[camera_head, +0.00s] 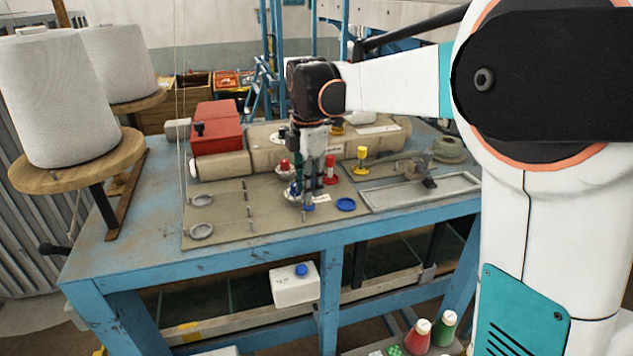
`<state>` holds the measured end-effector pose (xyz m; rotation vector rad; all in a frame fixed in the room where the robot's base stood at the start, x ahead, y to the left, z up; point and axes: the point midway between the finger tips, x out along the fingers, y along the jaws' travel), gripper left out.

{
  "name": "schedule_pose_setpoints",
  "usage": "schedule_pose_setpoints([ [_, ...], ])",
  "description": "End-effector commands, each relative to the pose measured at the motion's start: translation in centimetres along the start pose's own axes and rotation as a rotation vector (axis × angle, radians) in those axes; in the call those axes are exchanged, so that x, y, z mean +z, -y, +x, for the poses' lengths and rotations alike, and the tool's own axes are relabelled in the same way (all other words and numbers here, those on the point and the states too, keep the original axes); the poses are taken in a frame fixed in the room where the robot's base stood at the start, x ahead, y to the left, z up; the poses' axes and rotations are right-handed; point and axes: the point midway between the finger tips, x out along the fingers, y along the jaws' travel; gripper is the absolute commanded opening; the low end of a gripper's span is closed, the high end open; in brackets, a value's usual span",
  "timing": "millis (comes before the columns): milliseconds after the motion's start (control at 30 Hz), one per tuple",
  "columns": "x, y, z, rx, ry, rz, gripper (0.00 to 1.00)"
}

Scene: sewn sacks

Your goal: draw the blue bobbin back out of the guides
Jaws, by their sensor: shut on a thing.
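My gripper (308,190) points down over the tan board on the blue table. It is shut on a small blue thing (308,207), which I take for the blue bobbin. Only a little of it shows at the fingertips, close above or on the board. A second blue patch shows just left of the fingers.
Red bobbins (330,171) and a yellow one (361,159) stand close behind the gripper. The sewing machine (262,147) and a red box (217,128) stand further back. A metal-framed tray (425,193) lies to the right.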

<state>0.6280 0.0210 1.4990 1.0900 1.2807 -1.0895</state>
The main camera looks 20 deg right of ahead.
Motion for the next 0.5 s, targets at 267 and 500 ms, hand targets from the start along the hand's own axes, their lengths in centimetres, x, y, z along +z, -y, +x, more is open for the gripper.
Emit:
schedule_pose_setpoints([
  [267, -1.8, -0.3, 0.0, 0.000, 0.000, -0.002, 0.00],
  [500, -3.3, -0.5, 0.0, 0.000, 0.000, -0.002, 0.00],
])
